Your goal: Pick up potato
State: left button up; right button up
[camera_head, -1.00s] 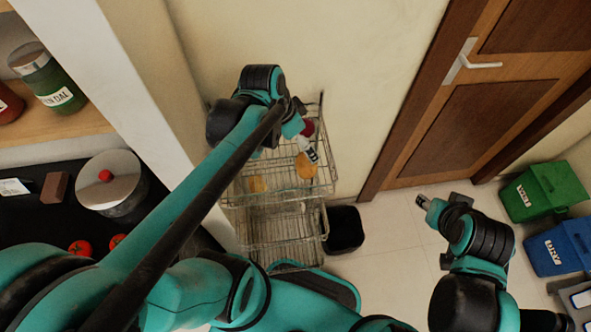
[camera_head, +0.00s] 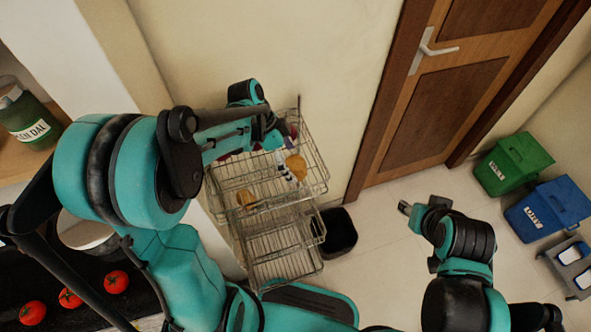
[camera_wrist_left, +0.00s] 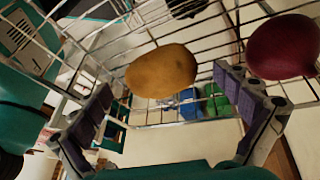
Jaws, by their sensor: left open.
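A yellow-brown potato (camera_wrist_left: 160,71) lies in the wire basket and appears between the two open fingers of my left gripper (camera_wrist_left: 164,84) in the left wrist view. No finger visibly touches it. In the head view, my left gripper (camera_head: 274,137) is over the back of the upper basket, its fingertips partly hidden. Two tan potato-like items show there, one at the right (camera_head: 296,166) and one at the left (camera_head: 246,198). My right gripper (camera_head: 408,209) hangs over the floor, too small to judge.
The wire rack (camera_head: 283,240) has stacked baskets with thin rims. A dark red onion-like item (camera_wrist_left: 285,47) sits right of the potato. A black bin (camera_head: 338,232) stands beside the rack. Tomatoes (camera_head: 70,298) lie on the dark counter at left. The wall is close behind the rack.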

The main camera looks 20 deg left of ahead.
pick_arm(q)
jog(key=shift+x, duration=1.05)
jog(key=shift+r, duration=0.1)
jog(key=c, duration=1.3)
jog(key=shift+r, duration=0.15)
